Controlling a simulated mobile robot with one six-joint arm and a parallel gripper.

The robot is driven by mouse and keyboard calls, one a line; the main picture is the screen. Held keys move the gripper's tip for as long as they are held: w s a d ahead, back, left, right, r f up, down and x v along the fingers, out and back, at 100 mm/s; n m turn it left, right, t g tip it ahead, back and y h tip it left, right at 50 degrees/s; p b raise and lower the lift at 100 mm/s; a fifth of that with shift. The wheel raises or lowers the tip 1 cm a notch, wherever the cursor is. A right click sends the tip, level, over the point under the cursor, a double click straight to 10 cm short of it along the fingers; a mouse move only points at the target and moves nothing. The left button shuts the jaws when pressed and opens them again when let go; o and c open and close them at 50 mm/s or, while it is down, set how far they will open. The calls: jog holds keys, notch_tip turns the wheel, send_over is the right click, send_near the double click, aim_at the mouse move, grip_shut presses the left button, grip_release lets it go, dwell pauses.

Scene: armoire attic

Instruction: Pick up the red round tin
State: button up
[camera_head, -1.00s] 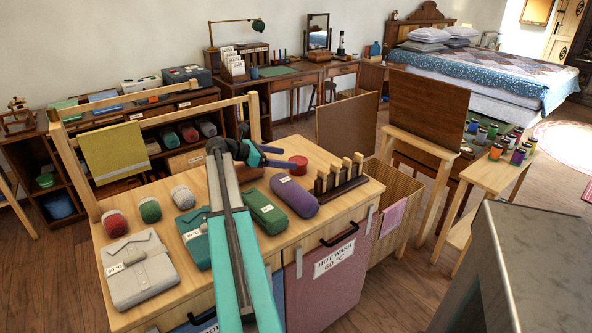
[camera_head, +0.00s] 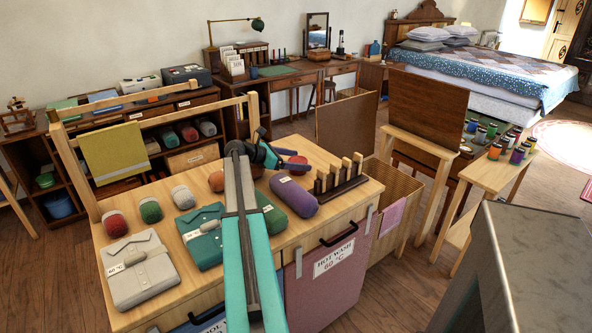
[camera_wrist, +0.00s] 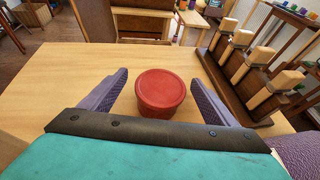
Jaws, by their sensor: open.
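The red round tin (camera_wrist: 160,92) stands upright on the wooden countertop, between the two purple fingers of my gripper (camera_wrist: 158,76) in the wrist view. The fingers are open, with a visible gap on each side of the tin. In the head view the tin (camera_head: 298,160) is partly hidden behind my gripper (camera_head: 289,158), near the back edge of the counter.
A dark wooden rack with upright pegs (camera_head: 340,183) stands close to the right of the tin. A purple rolled bundle (camera_head: 293,197) lies in front of it. Green and grey folded cloth pouches (camera_head: 139,270) lie to the left. Bare wood surrounds the tin's back side.

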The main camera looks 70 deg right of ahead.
aim_at(301, 160)
jog(key=shift+p+x, duration=0.3)
jog(key=shift+x, duration=2)
jog(key=c, duration=1.2)
jog(key=shift+r, duration=0.15)
